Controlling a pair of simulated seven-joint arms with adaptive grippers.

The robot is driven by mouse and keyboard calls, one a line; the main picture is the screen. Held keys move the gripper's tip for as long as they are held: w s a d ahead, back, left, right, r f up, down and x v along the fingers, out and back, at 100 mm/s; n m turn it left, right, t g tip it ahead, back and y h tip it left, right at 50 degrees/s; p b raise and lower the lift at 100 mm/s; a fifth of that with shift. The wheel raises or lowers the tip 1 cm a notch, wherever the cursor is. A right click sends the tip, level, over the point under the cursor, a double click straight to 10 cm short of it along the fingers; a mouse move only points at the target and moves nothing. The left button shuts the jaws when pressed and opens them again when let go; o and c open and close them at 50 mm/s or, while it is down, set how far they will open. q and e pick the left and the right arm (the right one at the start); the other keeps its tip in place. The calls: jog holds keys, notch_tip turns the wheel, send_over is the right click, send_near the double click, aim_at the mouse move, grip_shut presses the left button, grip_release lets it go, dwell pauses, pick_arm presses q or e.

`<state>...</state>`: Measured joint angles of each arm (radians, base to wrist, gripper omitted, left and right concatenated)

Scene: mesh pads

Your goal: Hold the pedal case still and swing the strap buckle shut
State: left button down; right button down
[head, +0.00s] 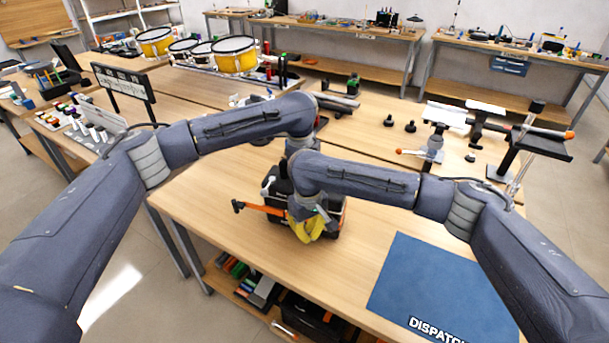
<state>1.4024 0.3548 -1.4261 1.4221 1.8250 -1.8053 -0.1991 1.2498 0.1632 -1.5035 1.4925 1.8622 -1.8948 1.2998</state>
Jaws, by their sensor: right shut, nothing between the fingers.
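The black pedal case (334,222) sits on the wooden table, partly hidden by my right arm and gripper. An orange strap-like bar (263,209) sticks out to the left from its front, with a dark end piece (238,206) apart from the case; this looks like the swung-out strap buckle. My right gripper (313,222) is shut and empty, pointing down at the front of the case; I cannot tell if it touches. A yellow looped piece (305,229) shows just below it. My left arm reaches behind my right one; its gripper is mostly hidden near the case's back left, its fingers unclear.
A blue mat marked "DISPATCH" (440,285) lies on the table at front right. Small black knobs (388,121) and a stand with an orange-tipped bar (432,150) are at the back right. A shelf with boxes is below.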

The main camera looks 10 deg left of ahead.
jog(key=shift+w, duration=0.35)
dwell(0.3)
jog(key=shift+s, duration=0.1)
jog(key=shift+s+d, duration=0.3)
jog(key=shift+s, duration=0.1)
jog(key=c, duration=2.1)
grip_release()
jog(key=o, duration=0.5)
jog(key=shift+c, duration=0.2)
